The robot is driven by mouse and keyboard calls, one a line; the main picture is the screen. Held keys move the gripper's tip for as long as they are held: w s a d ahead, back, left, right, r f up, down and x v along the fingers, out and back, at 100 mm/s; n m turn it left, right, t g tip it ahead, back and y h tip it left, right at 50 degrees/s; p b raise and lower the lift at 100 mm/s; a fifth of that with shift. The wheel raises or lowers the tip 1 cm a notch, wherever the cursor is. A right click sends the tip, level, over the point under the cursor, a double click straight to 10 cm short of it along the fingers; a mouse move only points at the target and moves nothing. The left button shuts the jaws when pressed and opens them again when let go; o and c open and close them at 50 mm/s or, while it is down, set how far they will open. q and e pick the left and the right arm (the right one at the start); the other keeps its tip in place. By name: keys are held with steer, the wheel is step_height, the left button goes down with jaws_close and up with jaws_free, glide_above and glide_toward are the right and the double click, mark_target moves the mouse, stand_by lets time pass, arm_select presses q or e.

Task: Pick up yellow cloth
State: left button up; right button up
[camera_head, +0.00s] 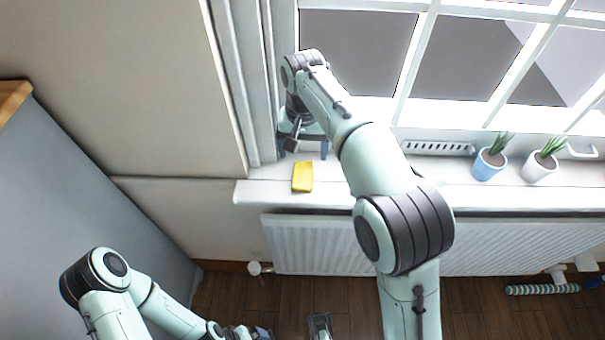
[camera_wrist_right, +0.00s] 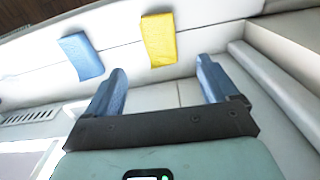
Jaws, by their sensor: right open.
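The yellow cloth (camera_head: 302,177) lies folded on the white windowsill near its left end. It also shows in the right wrist view (camera_wrist_right: 158,39), just beyond the fingertips. My right gripper (camera_head: 304,152) is over the sill, on the window side of the cloth. In the right wrist view its blue fingers (camera_wrist_right: 161,74) are wide apart with nothing between them. The cloth is apart from both fingers. My left gripper (camera_head: 252,332) is low at the bottom edge of the head view, partly cut off, and its jaw state is unclear.
A blue folded cloth-like item (camera_wrist_right: 81,56) lies beside the yellow cloth; my right arm hides it in the head view. Two potted plants (camera_head: 489,163) stand farther right on the windowsill (camera_head: 262,192). A wall and curtain edge close in on the left. A radiator (camera_head: 312,242) is below.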

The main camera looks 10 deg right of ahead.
mark_target(303, 172)
step_height(303, 172, down, 4)
steer(key=shift+r+b, duration=0.15)
steer(key=shift+b, duration=0.15)
steer(key=shift+s+f+b, duration=0.1)
steer(key=shift+f+b, duration=0.45)
steer(key=shift+f, duration=2.1)
steer(key=c, duration=1.1)
